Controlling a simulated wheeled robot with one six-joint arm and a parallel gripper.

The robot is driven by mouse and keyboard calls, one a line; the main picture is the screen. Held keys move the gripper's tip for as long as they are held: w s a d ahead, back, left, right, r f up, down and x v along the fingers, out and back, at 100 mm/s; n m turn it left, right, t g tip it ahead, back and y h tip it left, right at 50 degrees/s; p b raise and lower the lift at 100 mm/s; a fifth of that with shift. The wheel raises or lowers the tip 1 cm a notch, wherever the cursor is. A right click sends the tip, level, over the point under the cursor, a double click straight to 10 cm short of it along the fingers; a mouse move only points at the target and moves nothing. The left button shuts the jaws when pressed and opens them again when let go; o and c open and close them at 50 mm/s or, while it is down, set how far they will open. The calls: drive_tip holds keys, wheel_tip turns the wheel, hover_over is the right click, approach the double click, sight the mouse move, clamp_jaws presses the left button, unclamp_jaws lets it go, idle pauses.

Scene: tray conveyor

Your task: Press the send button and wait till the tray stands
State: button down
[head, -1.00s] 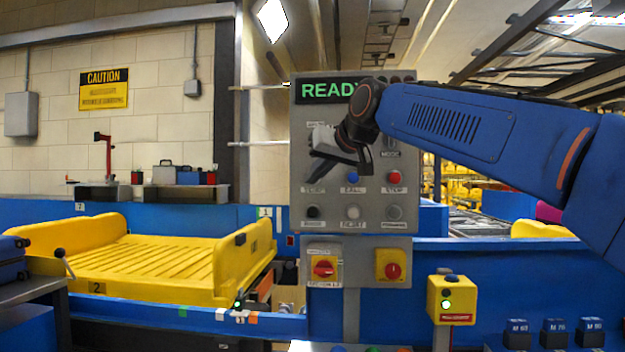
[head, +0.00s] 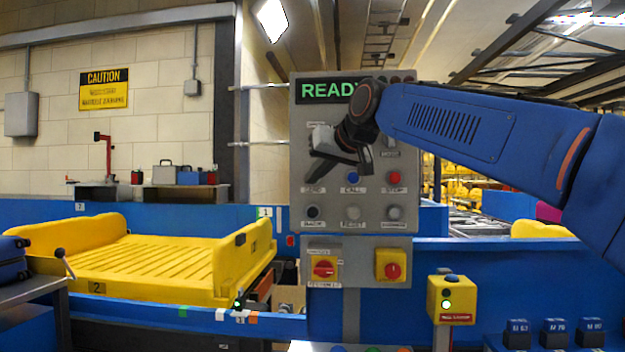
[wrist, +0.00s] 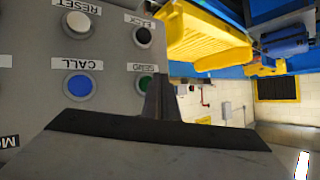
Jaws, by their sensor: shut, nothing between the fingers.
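The yellow tray (head: 150,262), marked 2, lies empty on the conveyor at the left in the head view. The grey control panel (head: 300,225) stands upright at the middle, and its display (head: 322,90) reads READY in green. My gripper (head: 318,170) is shut and empty in front of the panel's upper left. The green send button (wrist: 146,84) shows in the wrist view just beside my fingertips (wrist: 156,82), partly covered by them; I cannot tell whether they touch it. In the head view my gripper hides this button, above its SEND label.
The blue call button (wrist: 78,86), white reset button (wrist: 78,20) and black back button (wrist: 143,36) are close by on the panel. Two red rotary switches (head: 323,268) (head: 392,271) sit below. A yellow button box (head: 452,300) stands at the right.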

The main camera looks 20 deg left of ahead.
drive_tip(key=shift+w, duration=0.25)
drive_tip(key=shift+w+a, duration=0.1)
drive_tip(key=shift+w, duration=0.05)
drive_tip(key=shift+w+a, duration=0.1)
drive_tip(key=shift+w, duration=0.4)
idle(0.8)
drive_tip(key=shift+s, duration=0.15)
idle(0.3)
drive_tip(key=shift+s+d, duration=0.2)
drive_tip(key=shift+s, duration=0.55)
